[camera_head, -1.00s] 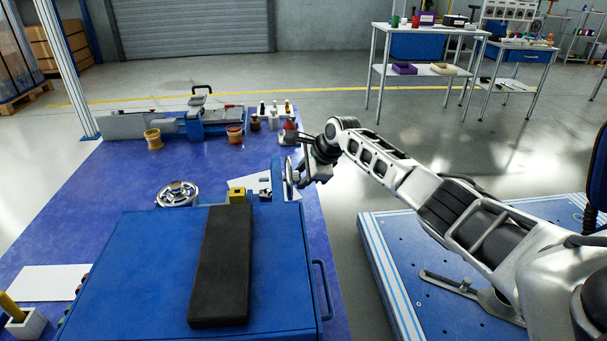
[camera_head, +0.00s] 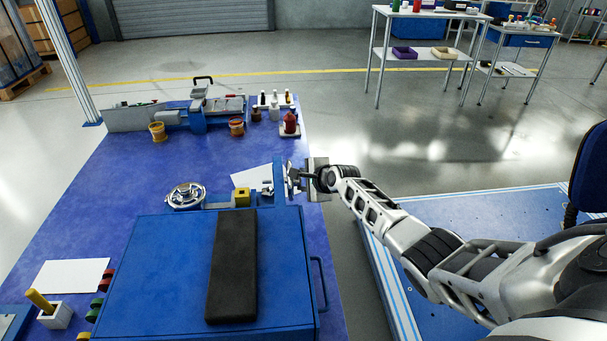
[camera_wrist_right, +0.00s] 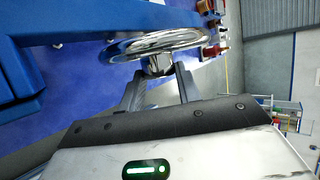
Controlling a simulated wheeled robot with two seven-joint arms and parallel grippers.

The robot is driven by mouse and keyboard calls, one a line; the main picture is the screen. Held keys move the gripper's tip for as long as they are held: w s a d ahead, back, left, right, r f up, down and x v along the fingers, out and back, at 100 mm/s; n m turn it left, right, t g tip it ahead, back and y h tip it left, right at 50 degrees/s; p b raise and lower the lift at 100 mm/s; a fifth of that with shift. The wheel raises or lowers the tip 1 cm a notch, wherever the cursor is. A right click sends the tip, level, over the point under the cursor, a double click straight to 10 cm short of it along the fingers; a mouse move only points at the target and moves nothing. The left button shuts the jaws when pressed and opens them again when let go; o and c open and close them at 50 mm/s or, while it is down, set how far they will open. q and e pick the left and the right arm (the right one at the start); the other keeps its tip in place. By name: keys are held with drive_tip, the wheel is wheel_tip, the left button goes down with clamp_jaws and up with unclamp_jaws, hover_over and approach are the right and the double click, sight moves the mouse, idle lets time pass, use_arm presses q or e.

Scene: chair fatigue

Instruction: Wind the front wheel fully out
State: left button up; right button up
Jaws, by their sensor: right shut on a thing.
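The front wheel (camera_head: 289,178) is a chrome handwheel, seen nearly edge-on at the right side of the blue machine (camera_head: 160,275). In the right wrist view the wheel's shiny rim (camera_wrist_right: 165,42) runs across the top middle. My right gripper (camera_head: 300,177) is at the wheel from the right. In the wrist view its fingers (camera_wrist_right: 158,75) are around a short grey handle (camera_wrist_right: 157,64) at the near side of the wheel, and they are shut on it. Part of the handle is hidden between the fingers. My left gripper is not in view.
A second chrome handwheel (camera_head: 186,195) lies to the left. A yellow block (camera_head: 242,197) and white paper (camera_head: 250,178) are close to the front wheel. A black pad (camera_head: 232,265) lies on the machine's top.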

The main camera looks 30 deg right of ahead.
use_arm(q)
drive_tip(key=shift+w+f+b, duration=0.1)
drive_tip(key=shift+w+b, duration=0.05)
drive_tip(key=shift+b, duration=0.5)
use_arm(e)
drive_tip(key=shift+s+f+n+t+h, duration=0.2)
drive_tip(key=shift+n+t+h, duration=0.1)
drive_tip(key=shift+t, duration=0.7)
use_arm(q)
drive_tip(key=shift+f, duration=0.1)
use_arm(e)
drive_tip(key=o, duration=1)
drive_tip(key=shift+w, duration=0.1)
drive_tip(key=shift+c, duration=0.2)
use_arm(q)
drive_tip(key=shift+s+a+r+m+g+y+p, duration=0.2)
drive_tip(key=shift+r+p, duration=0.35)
drive_tip(key=shift+p, duration=1.15)
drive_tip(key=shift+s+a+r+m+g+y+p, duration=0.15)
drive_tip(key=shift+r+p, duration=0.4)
drive_tip(key=shift+p, duration=1.1)
use_arm(e)
drive_tip(key=v, duration=1.6)
